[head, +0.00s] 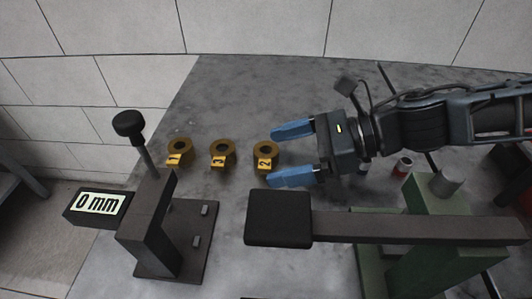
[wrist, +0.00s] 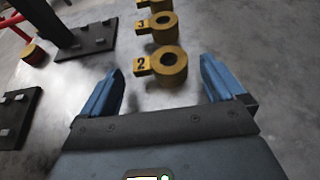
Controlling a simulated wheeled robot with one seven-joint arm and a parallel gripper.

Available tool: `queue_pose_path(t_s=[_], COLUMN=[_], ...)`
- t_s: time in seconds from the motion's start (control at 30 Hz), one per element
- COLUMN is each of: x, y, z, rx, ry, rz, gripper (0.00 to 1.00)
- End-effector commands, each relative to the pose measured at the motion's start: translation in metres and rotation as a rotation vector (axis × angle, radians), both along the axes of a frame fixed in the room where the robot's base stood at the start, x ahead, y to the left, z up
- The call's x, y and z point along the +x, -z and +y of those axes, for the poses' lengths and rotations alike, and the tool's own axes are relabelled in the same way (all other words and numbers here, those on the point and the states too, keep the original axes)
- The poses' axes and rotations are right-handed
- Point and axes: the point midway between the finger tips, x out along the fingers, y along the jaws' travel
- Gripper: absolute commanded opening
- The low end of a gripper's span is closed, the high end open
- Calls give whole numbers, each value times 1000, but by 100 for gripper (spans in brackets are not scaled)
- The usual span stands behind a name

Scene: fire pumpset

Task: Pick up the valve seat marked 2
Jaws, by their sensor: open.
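The valve seat marked 2 (head: 268,151) is a brass-coloured ring with a yellow tag, lying on the grey table. It is the rightmost of three in the head view. In the wrist view the same seat (wrist: 172,61) lies ahead of my fingers, its tag pointing left. My gripper (head: 291,154) is open and empty, its two blue fingers pointing left just right of the seat. In the wrist view my open gripper (wrist: 159,83) shows a finger on either side, with the seat just beyond the tips. No contact shows.
The seat marked 3 (head: 222,152) and the seat marked 1 (head: 180,151) stand in a row to the left. A green press with a dark bar (head: 400,226) is in front of my gripper. Small cylinders (head: 404,165) lie behind it.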

Motion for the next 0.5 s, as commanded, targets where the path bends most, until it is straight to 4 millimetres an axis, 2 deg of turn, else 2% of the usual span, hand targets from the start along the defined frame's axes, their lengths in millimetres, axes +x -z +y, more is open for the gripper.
queue_pose_path(t_s=[0.13,0.37,0.5], x=[1,1,1], y=[5,6,6], z=[12,13,13], rx=[0,0,0], ry=[2,3,2], rz=[0,0,0], gripper=[96,96,84])
